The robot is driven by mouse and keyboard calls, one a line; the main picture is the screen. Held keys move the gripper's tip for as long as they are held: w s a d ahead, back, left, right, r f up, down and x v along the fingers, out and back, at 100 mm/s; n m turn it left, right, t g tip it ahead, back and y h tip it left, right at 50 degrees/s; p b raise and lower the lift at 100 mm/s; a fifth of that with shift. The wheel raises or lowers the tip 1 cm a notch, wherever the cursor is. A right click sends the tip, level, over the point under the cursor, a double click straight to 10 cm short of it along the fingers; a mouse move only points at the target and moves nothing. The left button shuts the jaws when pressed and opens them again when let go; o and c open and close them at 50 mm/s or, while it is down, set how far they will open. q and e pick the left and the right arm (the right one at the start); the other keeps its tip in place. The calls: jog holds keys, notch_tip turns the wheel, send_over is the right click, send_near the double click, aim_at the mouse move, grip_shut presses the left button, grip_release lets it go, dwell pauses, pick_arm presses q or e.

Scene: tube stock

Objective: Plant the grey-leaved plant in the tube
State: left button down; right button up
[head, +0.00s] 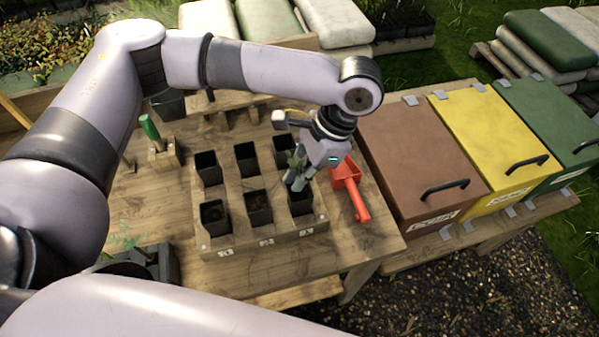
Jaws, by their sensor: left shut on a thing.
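My left gripper (297,184) is over the front right tube (301,203) of a wooden rack (234,243). It is shut on the grey-leaved plant (296,160), whose leaves show just beside the fingers. The plant's lower part is hidden by the fingers and the tube's rim, so I cannot tell how deep it sits. The rack holds black square tubes in two rows. The front left tube (214,215) and front middle tube (257,207) show dark brown soil inside. My right gripper is out of view.
A red scoop (351,188) lies right of the rack. A green-handled tool (150,130) stands in a wooden block at the back left. Brown (416,150), yellow (495,140) and green (552,120) lidded bins stand to the right. Bare tabletop shows left of the rack.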

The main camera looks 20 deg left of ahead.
pick_arm(q)
jog(key=shift+f, duration=0.55)
jog(key=shift+f+p, duration=0.6)
jog(key=shift+p, duration=0.95)
dwell(1.3)
dwell(0.5)
jog(key=c, duration=1.7)
grip_release()
jog(key=shift+c, duration=0.5)
jog(key=c, duration=0.4)
jog(key=shift+o, duration=0.2)
